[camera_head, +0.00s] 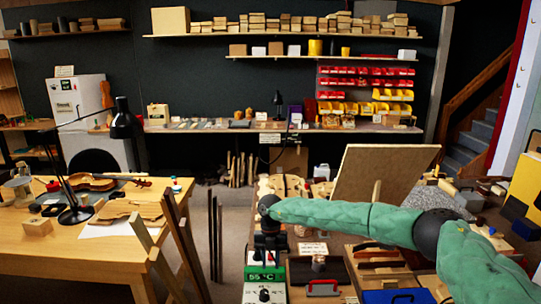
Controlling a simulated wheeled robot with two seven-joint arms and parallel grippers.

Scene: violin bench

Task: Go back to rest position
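My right arm, in a green padded sleeve with dark joints, comes in from the lower right and reaches left across the cluttered bench (340,292). My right gripper (268,250) is the dark shape at the end of this arm, pointing down above a green and white device (265,275) that reads 55 °C. Its fingers are too small and dark to tell whether they are open, and I cannot tell if it touches the device. My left arm and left gripper do not show.
A wooden table (70,255) at the left holds a violin (95,183) and a black lamp (75,213). A tilted board (385,172) stands behind my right arm. Grey floor (228,205) shows between the benches.

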